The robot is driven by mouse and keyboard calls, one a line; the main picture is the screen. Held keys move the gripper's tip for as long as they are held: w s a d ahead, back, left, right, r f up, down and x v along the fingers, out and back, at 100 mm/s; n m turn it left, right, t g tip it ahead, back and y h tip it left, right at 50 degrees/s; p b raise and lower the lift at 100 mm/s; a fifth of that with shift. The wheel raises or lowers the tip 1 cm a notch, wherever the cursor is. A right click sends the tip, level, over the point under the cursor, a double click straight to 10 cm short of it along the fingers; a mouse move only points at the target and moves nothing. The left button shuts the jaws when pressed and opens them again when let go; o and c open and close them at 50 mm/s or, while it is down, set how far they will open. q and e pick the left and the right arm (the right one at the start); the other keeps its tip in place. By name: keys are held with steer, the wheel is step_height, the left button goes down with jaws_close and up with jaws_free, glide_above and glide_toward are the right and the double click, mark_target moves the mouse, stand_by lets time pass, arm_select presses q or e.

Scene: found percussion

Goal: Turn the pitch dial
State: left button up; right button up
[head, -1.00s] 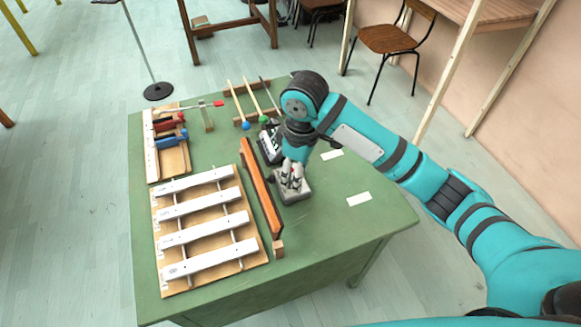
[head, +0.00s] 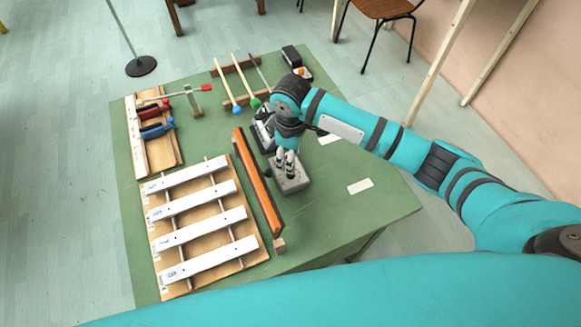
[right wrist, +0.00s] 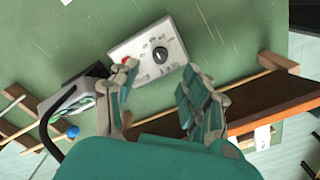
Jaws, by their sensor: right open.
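A small grey box (head: 296,186) lies on the green table, right of the long orange-brown bar. In the right wrist view the box (right wrist: 143,70) shows its top face, with a black round dial (right wrist: 160,54), printed marks around it and a red button (right wrist: 126,60). My right gripper (head: 285,168) is above the box, pointing down. In the right wrist view its two fingers (right wrist: 160,88) are spread apart with nothing between them, and the dial shows beyond them, apart from both. In the head view the fingers hide the dial. My left gripper is not in view.
The orange-brown bar (head: 257,180) stands close left of the box. A white-barred xylophone (head: 228,268) lies farther left. A dark device (head: 262,128) is just behind my gripper. Mallets (head: 225,84) and clamps (head: 152,131) are farther back. The table's right side is mostly clear, with white cards (head: 360,186).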

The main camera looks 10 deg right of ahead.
step_height(320, 180, down, 6)
steer(key=shift+r, duration=0.1)
steer(key=shift+f, duration=0.5)
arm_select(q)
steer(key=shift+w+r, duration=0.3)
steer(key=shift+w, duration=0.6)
arm_select(e)
jaws_close()
